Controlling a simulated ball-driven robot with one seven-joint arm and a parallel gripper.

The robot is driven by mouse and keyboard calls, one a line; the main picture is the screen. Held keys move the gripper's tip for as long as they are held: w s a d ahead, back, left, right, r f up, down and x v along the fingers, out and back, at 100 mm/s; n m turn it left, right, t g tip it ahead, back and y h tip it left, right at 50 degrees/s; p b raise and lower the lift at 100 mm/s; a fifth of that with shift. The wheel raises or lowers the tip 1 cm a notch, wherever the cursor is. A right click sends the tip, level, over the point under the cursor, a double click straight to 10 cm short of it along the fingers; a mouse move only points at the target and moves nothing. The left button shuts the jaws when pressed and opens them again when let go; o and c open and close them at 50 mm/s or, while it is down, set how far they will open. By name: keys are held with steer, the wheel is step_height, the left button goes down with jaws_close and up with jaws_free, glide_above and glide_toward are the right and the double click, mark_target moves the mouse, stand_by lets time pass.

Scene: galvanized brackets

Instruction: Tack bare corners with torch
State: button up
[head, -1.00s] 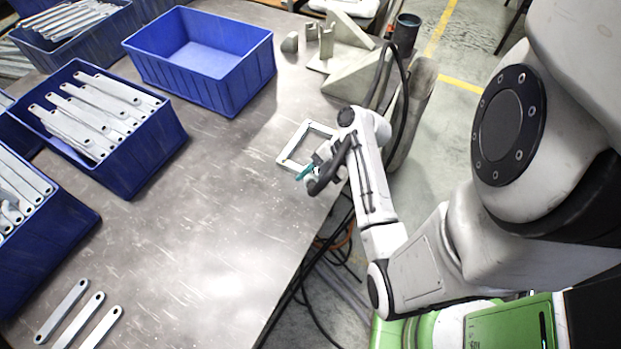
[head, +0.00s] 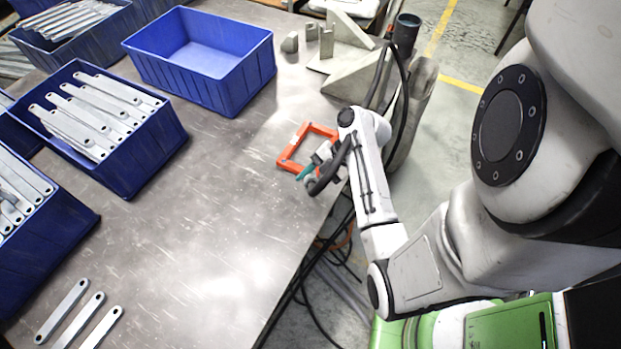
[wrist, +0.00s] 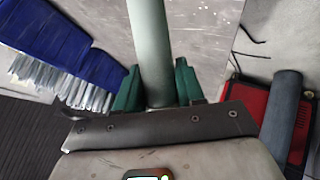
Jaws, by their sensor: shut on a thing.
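A square frame (head: 286,150) lies flat near the table's right edge and appears bright orange, with its middle open. My gripper (head: 308,172) is over the frame's near right corner in the head view. Its green fingers are shut on the torch, whose grey-green round body (wrist: 150,50) stands between them in the wrist view. A dark hose curves up from the torch along my arm. The torch's tip is hidden, so I cannot tell whether it touches the frame. My wrist hides the frame's right side.
An empty blue bin (head: 160,70) stands beyond the frame. Another blue bin (head: 150,160) at left holds several galvanized strips. Loose strips (head: 78,320) lie at the lower left. Grey wedge blocks (head: 355,78) and a dark cup (head: 406,32) stand at the back right. The table's middle is clear.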

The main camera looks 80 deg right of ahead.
stand_by(0.4)
steer(key=shift+r+p, duration=0.45)
steer(key=shift+r, duration=2.55)
steer(key=shift+d, duration=0.1)
steer(key=s+d+m+t+h+b, duration=0.2)
steer(key=d+m+t+h+b, duration=0.25)
steer(key=d, duration=0.55)
steer(key=s+d+m+t+h+b, duration=0.2)
steer(key=d+m+t+h+b, duration=0.3)
steer(key=d, duration=0.4)
steer(key=shift+m+g+y, duration=0.35)
steer(key=shift+g+y, duration=0.1)
steer(key=shift+y, duration=0.2)
steer(key=shift+s+f+b, duration=0.15)
steer(key=shift+f+b, duration=1.25)
steer(key=shift+f, duration=1.15)
steer(key=shift+f+b, duration=0.45)
steer(key=shift+b, duration=0.05)
step_height(320, 180, up, 6)
steer(key=p, duration=0.2)
